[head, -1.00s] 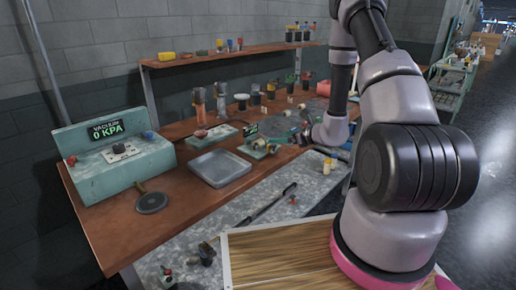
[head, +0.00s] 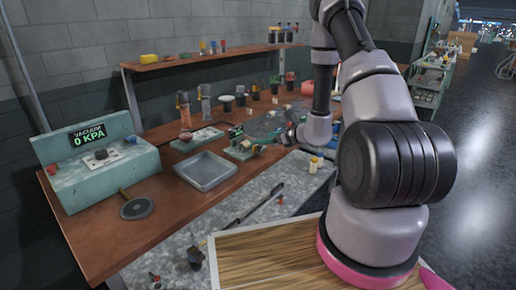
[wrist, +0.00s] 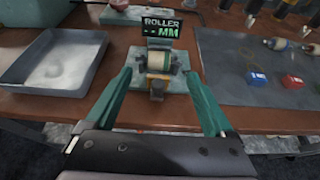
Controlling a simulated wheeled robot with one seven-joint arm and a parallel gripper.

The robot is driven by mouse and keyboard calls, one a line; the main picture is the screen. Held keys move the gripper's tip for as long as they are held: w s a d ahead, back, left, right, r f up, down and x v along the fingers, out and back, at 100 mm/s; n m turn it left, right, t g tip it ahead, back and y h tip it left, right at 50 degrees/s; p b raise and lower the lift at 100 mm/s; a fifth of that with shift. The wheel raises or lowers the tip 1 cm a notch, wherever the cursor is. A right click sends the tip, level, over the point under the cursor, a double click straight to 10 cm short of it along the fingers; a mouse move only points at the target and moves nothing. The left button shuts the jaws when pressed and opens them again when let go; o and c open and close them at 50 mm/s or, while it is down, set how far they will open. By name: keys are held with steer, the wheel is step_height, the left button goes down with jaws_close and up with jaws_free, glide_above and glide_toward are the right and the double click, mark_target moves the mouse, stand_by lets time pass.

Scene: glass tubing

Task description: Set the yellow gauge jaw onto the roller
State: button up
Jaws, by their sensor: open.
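The roller (wrist: 157,61) is a cream cylinder lying across a teal stand, below a display reading "ROLLER -- MM" (wrist: 160,28). The yellow gauge jaw (wrist: 157,88) is a small yellow-orange piece at the near side of the roller, in the wrist view. I cannot tell whether it touches the roller. My gripper (wrist: 158,72) is open and empty. Its teal fingers stand wide to the left and right of the jaw and roller, clear of both. In the head view the roller stand (head: 238,147) is on the bench, just left of my gripper, whose fingers are hard to make out.
A grey tray (wrist: 52,62) lies left of the roller stand. A dark mat (wrist: 245,85) on the right carries a blue and a red piece and small rollers. A vacuum box (head: 95,170) stands at the bench's left end. Bare wood lies around the stand.

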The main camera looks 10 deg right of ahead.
steer(key=shift+s+d+f, duration=0.1)
steer(key=shift+d, duration=0.05)
steer(key=c, duration=0.5)
steer(key=d, duration=0.1)
steer(key=s+d, duration=0.1)
steer(key=shift+s+d+f+n+y, duration=0.3)
steer(key=shift+d+f+y, duration=0.05)
steer(key=shift+f+y, duration=0.05)
jaws_close()
steer(key=s+d+f+n+y, duration=0.1)
steer(key=s+d+y, duration=0.1)
steer(key=s+d, duration=0.5)
steer(key=shift+s+d+y, duration=0.2)
steer(key=shift+s+y, duration=0.1)
steer(key=shift+s, duration=0.05)
steer(key=shift+f, duration=0.15)
